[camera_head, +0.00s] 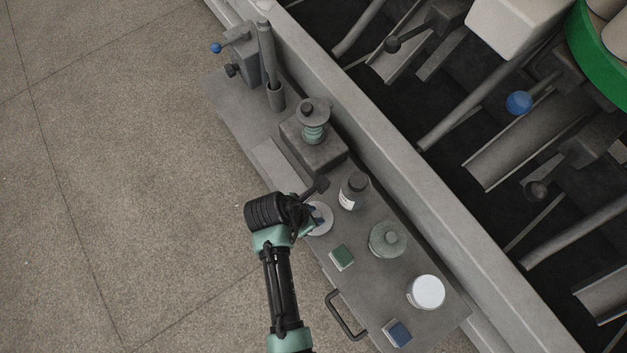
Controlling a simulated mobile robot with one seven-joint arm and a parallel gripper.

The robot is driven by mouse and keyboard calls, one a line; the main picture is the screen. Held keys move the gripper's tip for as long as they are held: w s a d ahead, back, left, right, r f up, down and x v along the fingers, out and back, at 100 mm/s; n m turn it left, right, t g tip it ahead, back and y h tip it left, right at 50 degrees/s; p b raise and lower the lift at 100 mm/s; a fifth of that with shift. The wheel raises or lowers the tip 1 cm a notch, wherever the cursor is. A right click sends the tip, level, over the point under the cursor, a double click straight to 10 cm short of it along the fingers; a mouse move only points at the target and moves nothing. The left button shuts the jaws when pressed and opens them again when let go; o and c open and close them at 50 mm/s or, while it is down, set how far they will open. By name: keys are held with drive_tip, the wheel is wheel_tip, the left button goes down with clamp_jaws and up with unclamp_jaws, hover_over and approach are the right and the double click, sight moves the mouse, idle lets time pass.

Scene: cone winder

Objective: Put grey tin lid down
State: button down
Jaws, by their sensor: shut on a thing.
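The grey tin lid (321,218) is a pale round disc over the middle of the grey bench shelf. My gripper (310,219) reaches it from the left and is shut on its near edge. My wrist and the gripper body cover part of the lid. From this single high view I cannot tell whether the lid touches the shelf or is held just above it.
The shelf (440,324) also bears a dark bottle (354,190), a green-grey round jar (387,239), a white-topped tin (426,292), a green block (341,257) and a blue block (398,333). A tensioner block (314,151) stands behind. A handle (343,318) juts from the front edge.

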drive_tip(key=shift+f, duration=0.35)
drive_tip(key=shift+f, duration=0.15)
drive_tip(key=c, duration=0.7)
unclamp_jaws()
drive_tip(key=shift+o, duration=0.2)
